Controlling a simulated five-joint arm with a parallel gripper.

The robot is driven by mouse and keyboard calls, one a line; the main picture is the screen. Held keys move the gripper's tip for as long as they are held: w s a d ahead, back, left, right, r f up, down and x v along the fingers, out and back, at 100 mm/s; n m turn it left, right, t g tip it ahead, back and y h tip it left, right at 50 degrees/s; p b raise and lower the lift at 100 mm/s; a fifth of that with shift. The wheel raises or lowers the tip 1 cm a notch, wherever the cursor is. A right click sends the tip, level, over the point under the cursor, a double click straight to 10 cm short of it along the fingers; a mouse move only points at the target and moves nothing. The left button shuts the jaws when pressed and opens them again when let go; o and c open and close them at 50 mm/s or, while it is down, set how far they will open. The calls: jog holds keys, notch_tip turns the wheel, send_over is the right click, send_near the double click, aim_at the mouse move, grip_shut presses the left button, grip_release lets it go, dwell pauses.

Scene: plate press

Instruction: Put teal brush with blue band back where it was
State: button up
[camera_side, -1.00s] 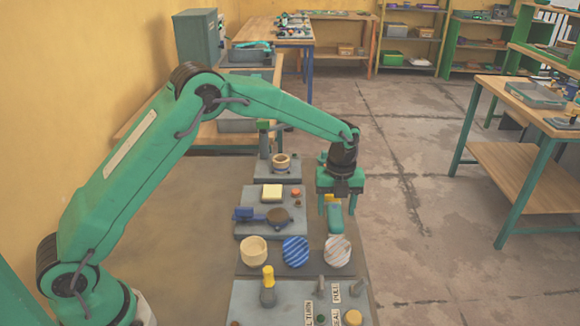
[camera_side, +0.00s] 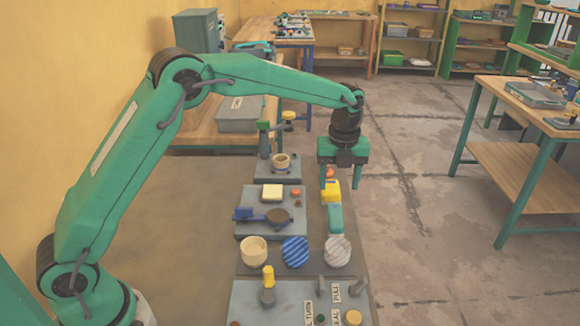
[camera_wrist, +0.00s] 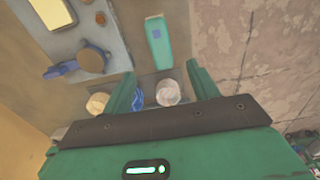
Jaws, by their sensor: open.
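My gripper (camera_side: 340,183) is open and empty above the brush's far end, apart from the teal body. In the wrist view my gripper's fingers (camera_wrist: 160,70) are spread wide, with the brush beyond them. The yellow end is not clear in the wrist view.
Left of the brush is a grey plate (camera_side: 248,222) with a blue-handled round press (camera_side: 278,215) and a pale yellow block (camera_side: 272,192). Open floor lies right.

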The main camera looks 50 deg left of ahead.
jog(key=s+a+r+n+t, duration=0.1)
jog(key=s+a+r+n, duration=0.2)
jog(key=s+r+n, duration=0.45)
jog(key=s+a+r+n+t, duration=0.2)
jog(key=s+a+r+n, duration=0.2)
jog(key=s+r+n, duration=0.3)
jog(key=s+a+f+n+t, duration=0.1)
jog(key=s+n, duration=0.5)
jog(key=s, duration=0.3)
jog(key=s+a+f+n+t, duration=0.1)
jog(key=s+a+f+n, duration=0.1)
jog(key=s+n, duration=0.4)
jog(key=s, duration=0.3)
jog(key=shift+a+t, duration=0.2)
jog(key=shift+t, duration=0.1)
